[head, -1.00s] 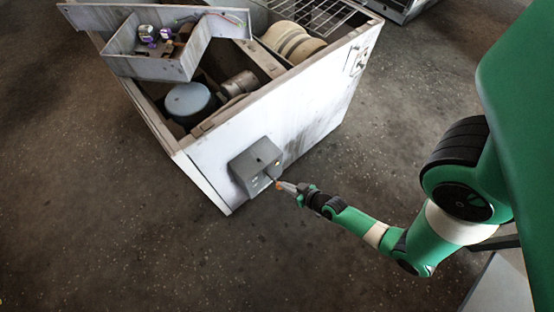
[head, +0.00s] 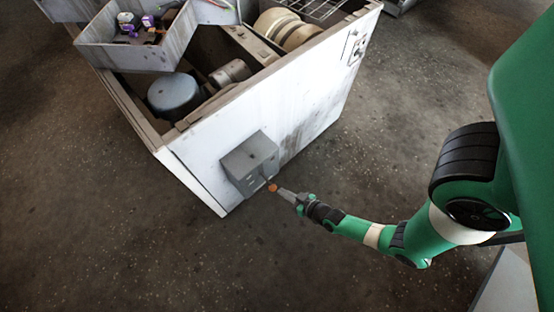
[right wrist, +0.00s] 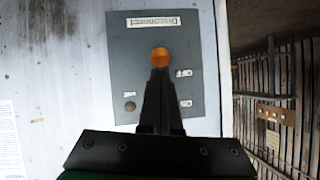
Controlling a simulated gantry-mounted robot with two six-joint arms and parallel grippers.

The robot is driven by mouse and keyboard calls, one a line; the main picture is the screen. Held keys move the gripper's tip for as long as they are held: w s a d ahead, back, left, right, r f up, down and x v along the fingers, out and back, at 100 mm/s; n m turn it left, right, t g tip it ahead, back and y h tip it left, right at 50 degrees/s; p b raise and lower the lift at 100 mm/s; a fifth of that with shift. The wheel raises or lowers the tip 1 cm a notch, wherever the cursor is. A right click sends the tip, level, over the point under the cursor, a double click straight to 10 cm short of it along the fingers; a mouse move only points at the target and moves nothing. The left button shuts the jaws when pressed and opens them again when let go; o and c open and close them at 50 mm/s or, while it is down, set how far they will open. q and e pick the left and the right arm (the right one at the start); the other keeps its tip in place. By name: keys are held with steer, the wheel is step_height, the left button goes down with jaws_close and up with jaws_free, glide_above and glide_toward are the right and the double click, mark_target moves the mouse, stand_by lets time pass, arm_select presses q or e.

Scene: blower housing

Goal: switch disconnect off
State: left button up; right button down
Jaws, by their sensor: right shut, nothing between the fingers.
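The grey disconnect box (head: 249,162) is on the white side wall of the blower housing. A lever with an orange knob (head: 272,188) sticks out from it. In the right wrist view, the grey disconnect face (right wrist: 133,75) has a "Disconnect" label (right wrist: 153,21) and two small labels at one side, hard to read. My right gripper (head: 281,191) is shut and empty, its tips right by the orange knob. In the right wrist view, the orange knob (right wrist: 160,57) shows just beyond the fingertips (right wrist: 160,75); I cannot tell if they touch. My left gripper is not in view.
The open white housing (head: 290,100) holds a blue-grey motor (head: 174,95) and a cream blower wheel (head: 285,27). A grey tray of electrical parts (head: 135,50) sits at its top left. The floor (head: 110,240) in front is clear.

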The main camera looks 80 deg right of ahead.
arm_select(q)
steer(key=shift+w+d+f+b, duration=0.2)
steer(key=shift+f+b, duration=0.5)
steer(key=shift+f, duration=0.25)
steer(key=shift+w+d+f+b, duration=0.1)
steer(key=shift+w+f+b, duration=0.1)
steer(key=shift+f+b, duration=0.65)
arm_select(e)
steer(key=shift+w+d+f, duration=0.1)
steer(key=shift+w+f, duration=0.1)
steer(key=shift+f, duration=0.45)
steer(key=shift+w+d+f, duration=0.15)
steer(key=shift+f, duration=0.55)
steer(key=shift+w+d+f, duration=0.1)
steer(key=shift+w+f, duration=0.1)
steer(key=shift+f, duration=0.45)
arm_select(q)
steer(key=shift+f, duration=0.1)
arm_select(e)
steer(key=shift+r, duration=0.1)
